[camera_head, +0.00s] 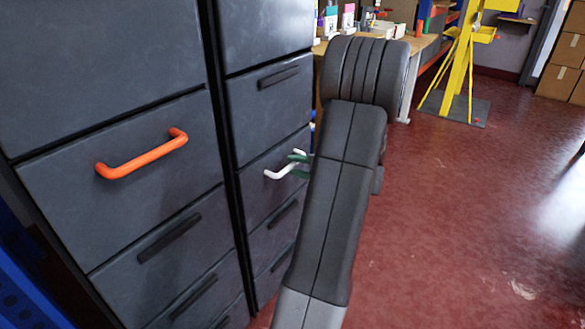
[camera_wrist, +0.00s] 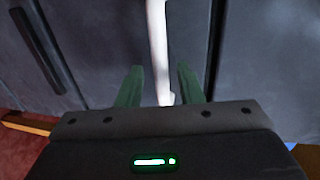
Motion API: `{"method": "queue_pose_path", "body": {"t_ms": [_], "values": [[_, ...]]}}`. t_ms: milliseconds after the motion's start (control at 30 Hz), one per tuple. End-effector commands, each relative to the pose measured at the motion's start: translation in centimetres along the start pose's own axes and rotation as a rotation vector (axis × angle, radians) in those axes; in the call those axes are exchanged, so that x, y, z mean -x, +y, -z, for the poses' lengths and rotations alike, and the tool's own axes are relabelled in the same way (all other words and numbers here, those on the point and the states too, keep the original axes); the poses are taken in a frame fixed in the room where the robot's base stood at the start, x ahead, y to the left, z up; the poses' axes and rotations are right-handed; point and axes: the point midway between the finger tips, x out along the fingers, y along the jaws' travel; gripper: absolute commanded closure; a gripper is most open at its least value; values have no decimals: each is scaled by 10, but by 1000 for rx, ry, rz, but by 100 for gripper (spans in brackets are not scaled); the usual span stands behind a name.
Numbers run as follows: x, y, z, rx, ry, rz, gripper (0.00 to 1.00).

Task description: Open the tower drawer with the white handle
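The white handle (camera_head: 275,175) is a bar on a dark grey drawer front (camera_head: 257,203) in the right-hand tower, below a drawer with a dark grip. The drawer looks flush with its neighbours. My gripper (camera_head: 297,164) has green fingers and is at the handle's right part, which the fingers and my arm partly hide. In the wrist view, the white handle (camera_wrist: 157,45) runs between the two fingers of my gripper (camera_wrist: 158,72). The fingers are open, with a visible gap on each side of the bar.
A left-hand tower has a drawer with an orange handle (camera_head: 142,155). More drawers with dark grips lie below. A workbench (camera_head: 420,45) with items and a yellow stand (camera_head: 462,60) are behind. Cardboard boxes (camera_head: 565,55) stand far right. The red floor (camera_head: 460,220) on the right is clear.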

Motion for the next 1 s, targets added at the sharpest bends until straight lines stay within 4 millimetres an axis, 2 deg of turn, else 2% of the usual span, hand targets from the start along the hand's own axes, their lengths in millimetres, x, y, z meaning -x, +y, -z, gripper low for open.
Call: {"method": "queue_pose_path", "body": {"t_ms": [100,200,500,700,1000], "values": [[-14,1,0,0,-1,0,67],[-19,0,0,-1,0,0,67],[-21,0,0,-1,0,0,67],[-21,0,0,0,0,0,100],[-16,1,1,-1,2,0,100]]}}
